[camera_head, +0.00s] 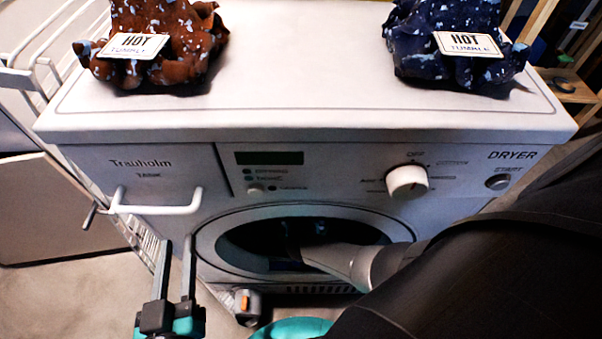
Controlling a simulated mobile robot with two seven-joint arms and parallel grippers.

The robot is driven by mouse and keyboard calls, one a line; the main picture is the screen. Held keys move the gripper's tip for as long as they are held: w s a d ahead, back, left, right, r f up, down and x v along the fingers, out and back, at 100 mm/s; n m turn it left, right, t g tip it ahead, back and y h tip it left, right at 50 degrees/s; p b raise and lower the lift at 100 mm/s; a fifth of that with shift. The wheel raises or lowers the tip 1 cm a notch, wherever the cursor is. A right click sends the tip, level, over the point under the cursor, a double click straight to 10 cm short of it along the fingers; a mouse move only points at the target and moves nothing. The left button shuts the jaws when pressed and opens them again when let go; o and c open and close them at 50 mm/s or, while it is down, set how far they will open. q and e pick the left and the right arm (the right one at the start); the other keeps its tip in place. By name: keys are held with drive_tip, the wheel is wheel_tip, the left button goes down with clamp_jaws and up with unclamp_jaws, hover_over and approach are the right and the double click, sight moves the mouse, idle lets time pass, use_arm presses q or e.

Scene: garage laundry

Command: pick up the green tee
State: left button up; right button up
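I cannot make out the green tee in this view. The white dryer (330,120) stands in front of me, and its round door opening (262,212) is open and dark inside. My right arm comes in from the right and reaches into the opening. Its gripper is hidden in the dark drum, so I cannot see whether it holds anything. My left gripper (177,245) is at the lower left, in front of the dryer below the drawer handle. Its two fingers are apart, with nothing between them.
A rust-brown speckled cloth (175,65) and a navy speckled cloth (430,45) lie bunched on the dryer top, each with a "HOT TUMBLE" card. A white handle (160,209) sticks out at left. A white wire rack (40,75) stands left. The dryer top's middle is clear.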

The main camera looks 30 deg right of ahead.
drive_tip(key=shift+w+d+f, duration=0.15)
drive_tip(key=shift+w+f, duration=0.05)
drive_tip(key=shift+c, duration=0.2)
clamp_jaws()
idle(0.7)
